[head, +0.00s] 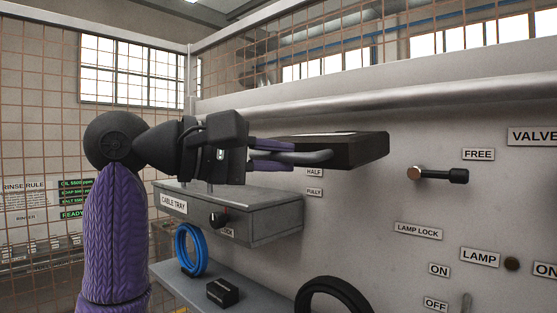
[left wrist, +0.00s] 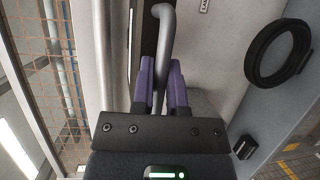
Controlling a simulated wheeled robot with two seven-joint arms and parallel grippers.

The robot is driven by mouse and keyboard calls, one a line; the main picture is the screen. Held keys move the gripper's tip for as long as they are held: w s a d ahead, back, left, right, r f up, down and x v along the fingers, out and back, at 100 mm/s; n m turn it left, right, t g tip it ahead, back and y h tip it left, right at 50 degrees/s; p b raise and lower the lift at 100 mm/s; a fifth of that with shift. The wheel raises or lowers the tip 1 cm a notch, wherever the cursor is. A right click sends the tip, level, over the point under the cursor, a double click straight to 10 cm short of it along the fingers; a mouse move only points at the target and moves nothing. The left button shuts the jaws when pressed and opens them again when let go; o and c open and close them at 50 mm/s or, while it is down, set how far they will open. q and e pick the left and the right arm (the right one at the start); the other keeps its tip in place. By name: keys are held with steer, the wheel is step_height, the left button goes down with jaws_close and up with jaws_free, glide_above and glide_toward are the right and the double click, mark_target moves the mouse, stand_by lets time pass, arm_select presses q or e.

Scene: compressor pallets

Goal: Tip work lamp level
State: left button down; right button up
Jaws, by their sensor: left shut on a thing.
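The work lamp (head: 345,148) is a flat black box on the panel wall, in the upper middle of the head view. It looks close to level. A grey bent handle (head: 312,158) runs from it toward my left gripper. My left gripper (head: 280,155) has purple fingers and is shut on this handle. In the left wrist view the grey handle (left wrist: 163,40) passes between the two purple fingers, and a dark edge of the lamp shows beside it. My right gripper is in neither view.
A grey cable tray box (head: 245,215) with a LOCK knob (head: 217,219) sits below my left gripper. A blue cable coil (head: 190,250), a small black block (head: 222,291) and a black ring (head: 333,299) are lower down. A black-tipped lever (head: 440,175) sticks out at right.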

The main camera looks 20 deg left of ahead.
arm_select(q)
steer(key=shift+r+p, duration=0.4)
steer(key=shift+r, duration=0.4)
steer(key=c, duration=0.9)
jaws_free()
steer(key=b+v, duration=0.3)
steer(key=v, duration=0.6)
steer(key=shift+s+a, duration=0.25)
steer(key=shift+s, duration=0.05)
